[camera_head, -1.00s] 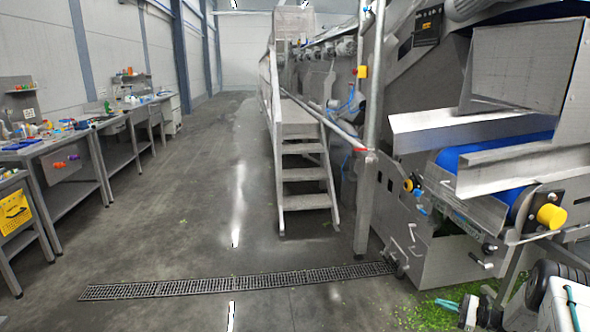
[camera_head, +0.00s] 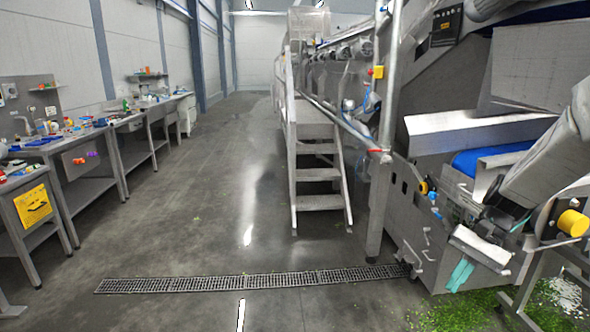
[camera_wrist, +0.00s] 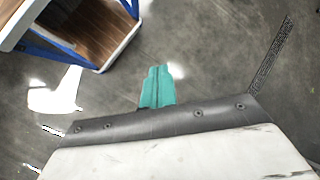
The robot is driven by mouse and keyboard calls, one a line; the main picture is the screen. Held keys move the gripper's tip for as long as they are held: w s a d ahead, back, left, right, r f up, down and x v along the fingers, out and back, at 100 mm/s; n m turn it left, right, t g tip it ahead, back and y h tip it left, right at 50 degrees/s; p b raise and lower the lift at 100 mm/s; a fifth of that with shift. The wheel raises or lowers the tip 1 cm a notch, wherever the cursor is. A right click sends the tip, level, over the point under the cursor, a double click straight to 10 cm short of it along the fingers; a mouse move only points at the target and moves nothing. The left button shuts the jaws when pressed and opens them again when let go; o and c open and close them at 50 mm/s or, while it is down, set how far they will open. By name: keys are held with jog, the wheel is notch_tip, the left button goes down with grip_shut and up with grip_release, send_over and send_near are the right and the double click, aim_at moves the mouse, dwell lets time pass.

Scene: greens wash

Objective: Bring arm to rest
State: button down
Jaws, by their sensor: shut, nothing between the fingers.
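My gripper (camera_head: 460,274) is at the lower right of the head view, in front of the conveyor machine, with its teal fingers pointing down. In the wrist view the two teal fingers (camera_wrist: 157,88) lie side by side, shut with nothing between them, above the grey floor. My arm reaches in from the right edge of the head view and hides part of the machine's lower end.
The conveyor machine (camera_head: 425,215) with a blue belt stands on the right, with green scraps (camera_head: 450,312) on the floor below. Metal steps (camera_head: 318,175) stand mid-view. Workbenches (camera_head: 75,150) line the left wall. A floor drain (camera_head: 250,280) crosses open floor.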

jog(key=s+a+r+n+t+h, duration=0.1)
jog(key=s+a+r+n+h, duration=0.1)
jog(key=s+r, duration=0.2)
jog(key=s+a+r+n+t+h, duration=0.2)
jog(key=s+a+r, duration=0.1)
jog(key=s, duration=0.8)
jog(key=s+a+r+n+t+h, duration=0.1)
jog(key=s+a+r+n+h, duration=0.1)
jog(key=s+r, duration=0.3)
jog(key=s+a+n, duration=0.1)
jog(key=s, duration=0.2)
jog(key=shift+h, duration=0.3)
